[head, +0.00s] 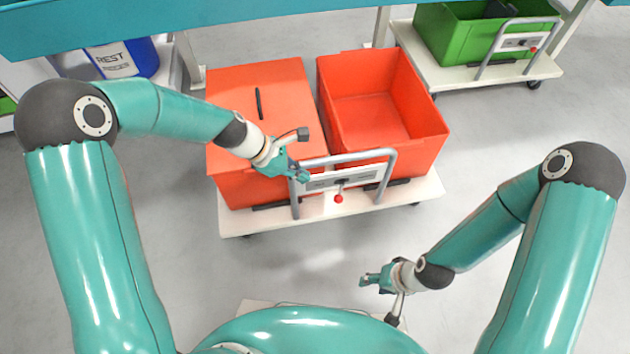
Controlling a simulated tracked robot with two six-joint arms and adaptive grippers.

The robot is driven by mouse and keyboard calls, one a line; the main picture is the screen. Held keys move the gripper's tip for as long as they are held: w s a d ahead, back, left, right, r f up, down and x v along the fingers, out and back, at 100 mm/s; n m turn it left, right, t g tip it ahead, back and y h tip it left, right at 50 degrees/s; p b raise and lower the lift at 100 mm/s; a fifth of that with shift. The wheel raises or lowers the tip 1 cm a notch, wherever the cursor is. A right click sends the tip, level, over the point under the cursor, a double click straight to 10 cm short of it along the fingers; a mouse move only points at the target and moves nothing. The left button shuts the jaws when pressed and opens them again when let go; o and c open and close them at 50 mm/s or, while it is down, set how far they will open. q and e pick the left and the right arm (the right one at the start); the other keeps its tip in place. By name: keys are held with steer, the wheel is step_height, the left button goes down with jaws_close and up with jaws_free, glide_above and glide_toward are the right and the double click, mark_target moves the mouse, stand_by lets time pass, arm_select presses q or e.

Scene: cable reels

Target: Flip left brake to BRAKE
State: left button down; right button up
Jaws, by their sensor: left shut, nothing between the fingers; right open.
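A white cart (330,215) with a grey tubular handle (392,165) stands in front of me. A brake panel (360,178) is fixed across the handle, and its labels are too small to read. A short brake lever with a red knob (338,199) hangs down from the middle of the panel. My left gripper (304,177) is shut and empty. It is at the left end of the handle and panel, to the left of the red knob and apart from it. My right gripper (366,279) is open and empty, low in front of the cart.
A closed orange box (285,95) and an open, empty orange crate (405,75) sit on the cart. A second cart (460,78) with a green crate (450,40) and a red-knobbed handle panel stands at upper right. A blue bin (143,57) is at upper left. Floor in front is clear.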

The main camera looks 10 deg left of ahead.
mark_target(336, 197)
arm_select(q)
steer(key=b+x, duration=0.5)
steer(key=x, duration=0.8)
steer(key=shift+b, duration=0.4)
